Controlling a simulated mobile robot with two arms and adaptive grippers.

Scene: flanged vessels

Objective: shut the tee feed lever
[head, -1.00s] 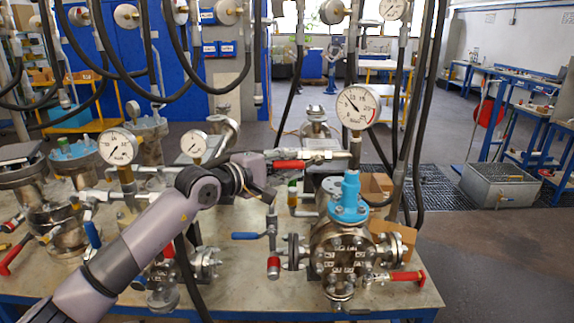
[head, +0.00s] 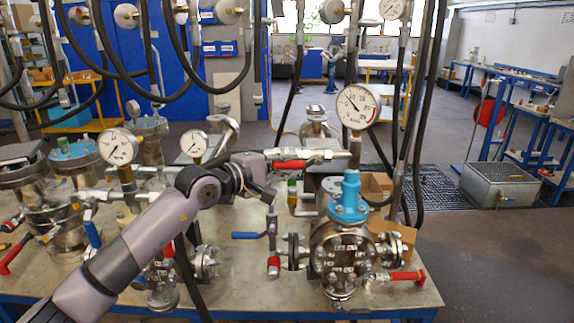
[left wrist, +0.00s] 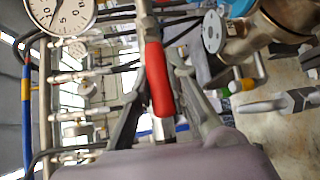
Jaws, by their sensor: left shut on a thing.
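A red-handled lever (head: 289,165) lies roughly level along a metal pipe behind the flanged vessel (head: 342,250) in the head view. In the left wrist view the red grip (left wrist: 159,80) runs lengthwise between the fingers. My left gripper (head: 266,187) is at the left end of this lever; its two dark fingers (left wrist: 160,108) are shut on the red handle. My own arm partly hides the fingers in the head view. I cannot tell from any label whether this is the tee feed lever. My right gripper is not in view.
A pressure gauge (head: 358,106) stands just right of the lever, and black hoses hang close by. A blue-handled lever (head: 248,235) and another red-handled lever (head: 408,276) stick out nearer the front. More vessels and gauges crowd the bench's left side.

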